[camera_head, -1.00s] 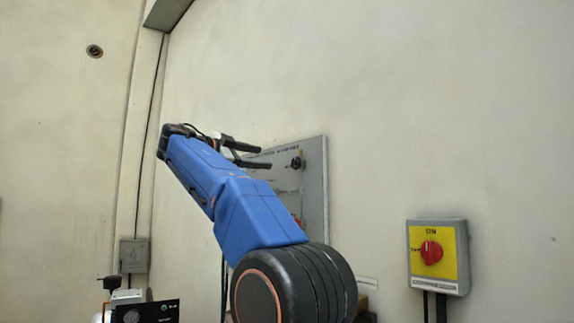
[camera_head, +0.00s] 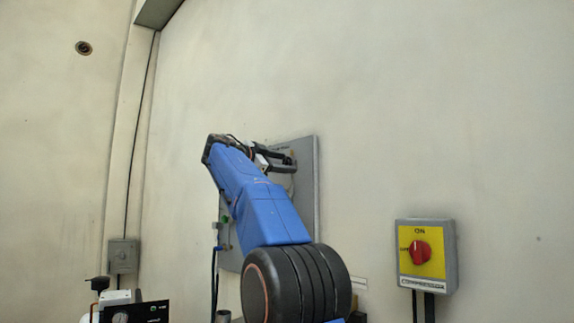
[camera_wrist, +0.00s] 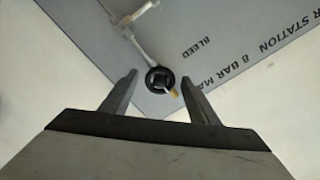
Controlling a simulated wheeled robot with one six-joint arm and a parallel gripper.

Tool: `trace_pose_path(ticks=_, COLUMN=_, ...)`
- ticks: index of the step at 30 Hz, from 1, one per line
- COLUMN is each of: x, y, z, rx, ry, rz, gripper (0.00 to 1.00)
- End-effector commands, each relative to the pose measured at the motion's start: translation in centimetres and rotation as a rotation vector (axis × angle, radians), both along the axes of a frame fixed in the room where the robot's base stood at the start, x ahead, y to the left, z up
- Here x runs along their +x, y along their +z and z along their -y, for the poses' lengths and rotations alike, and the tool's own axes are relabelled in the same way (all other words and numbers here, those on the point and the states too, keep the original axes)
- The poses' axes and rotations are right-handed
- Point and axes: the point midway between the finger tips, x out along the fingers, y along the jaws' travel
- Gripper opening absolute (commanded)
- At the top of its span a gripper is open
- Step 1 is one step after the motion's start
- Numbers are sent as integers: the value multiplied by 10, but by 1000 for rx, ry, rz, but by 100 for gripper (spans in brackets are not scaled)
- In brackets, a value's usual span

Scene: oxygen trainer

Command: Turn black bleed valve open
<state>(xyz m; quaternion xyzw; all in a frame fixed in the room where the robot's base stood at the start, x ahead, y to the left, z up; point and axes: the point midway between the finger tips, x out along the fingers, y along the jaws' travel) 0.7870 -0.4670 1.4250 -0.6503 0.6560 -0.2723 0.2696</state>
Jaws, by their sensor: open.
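The black bleed valve (camera_wrist: 160,80) is a round black knob on the grey panel (camera_wrist: 225,60), next to the printed word BLEED in the wrist view. My gripper (camera_wrist: 159,82) is open, with one finger on each side of the knob in the picture. Whether the fingers reach the knob's depth cannot be told. In the head view my gripper (camera_head: 287,158) is up against the upper part of the panel (camera_head: 307,190), and the knob is hidden there behind my gripper and arm.
A yellow and grey switch box (camera_head: 427,255) with a red knob is on the wall at the right. A small grey box (camera_head: 123,256) is on the wall at the left, above a black gauge unit (camera_head: 140,313). A pale pipe (camera_wrist: 140,40) runs to the valve.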

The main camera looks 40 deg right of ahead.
Motion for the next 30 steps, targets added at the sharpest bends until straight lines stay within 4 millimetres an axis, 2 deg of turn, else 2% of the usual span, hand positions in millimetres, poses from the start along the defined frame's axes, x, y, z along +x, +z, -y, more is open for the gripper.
trace_pose_path(ticks=6, x=0, y=-1, z=18, rx=1, ry=0, rz=-1, gripper=55)
trace_pose_path(ticks=16, x=0, y=0, z=20, rx=1, ry=1, rz=-1, gripper=55)
trace_pose_path(ticks=17, x=0, y=0, z=20, rx=1, ry=1, rz=-1, gripper=50)
trace_pose_path(ticks=21, x=0, y=0, z=20, rx=1, ry=1, rz=-1, gripper=17)
trace_pose_path(ticks=22, x=0, y=0, z=20, rx=1, ry=1, rz=-1, gripper=14)
trace_pose_path(ticks=30, x=0, y=-1, z=20, rx=2, ry=0, rz=-20, gripper=14)
